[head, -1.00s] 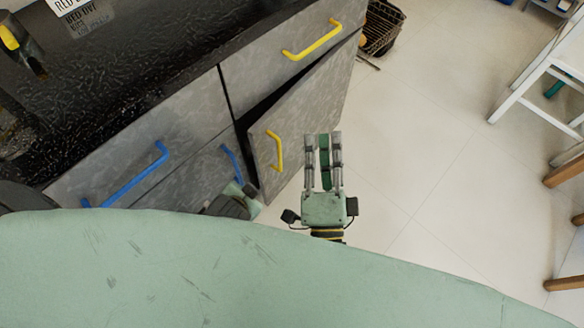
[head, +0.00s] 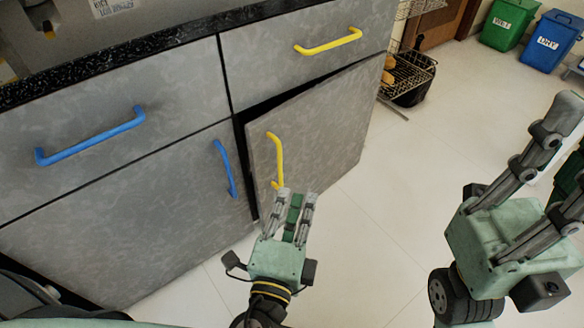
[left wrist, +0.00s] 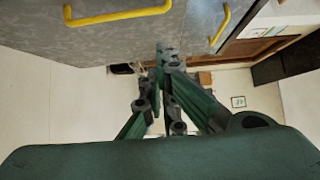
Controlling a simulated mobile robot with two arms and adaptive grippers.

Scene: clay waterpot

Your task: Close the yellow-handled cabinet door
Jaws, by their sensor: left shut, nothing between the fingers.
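The grey cabinet door (head: 315,130) with a vertical yellow handle (head: 276,160) stands ajar in the head view. A dark wedge-shaped gap shows along its top and left side. My left gripper (head: 296,192) is shut and empty, its fingertips by the lower end of that handle; I cannot tell whether they touch the door. In the left wrist view the shut fingers (left wrist: 167,55) point toward grey panels with two yellow handles. My right gripper (head: 548,155) is at the right of the head view, its fingers apart and empty, away from the door.
A drawer with a yellow handle (head: 328,42) is above the door. Panels with blue handles (head: 90,138) are to the left. A wire rack (head: 408,72) stands beyond the cabinet, and green (head: 508,24) and blue (head: 551,40) bins stand farther back. The floor right of the door is clear.

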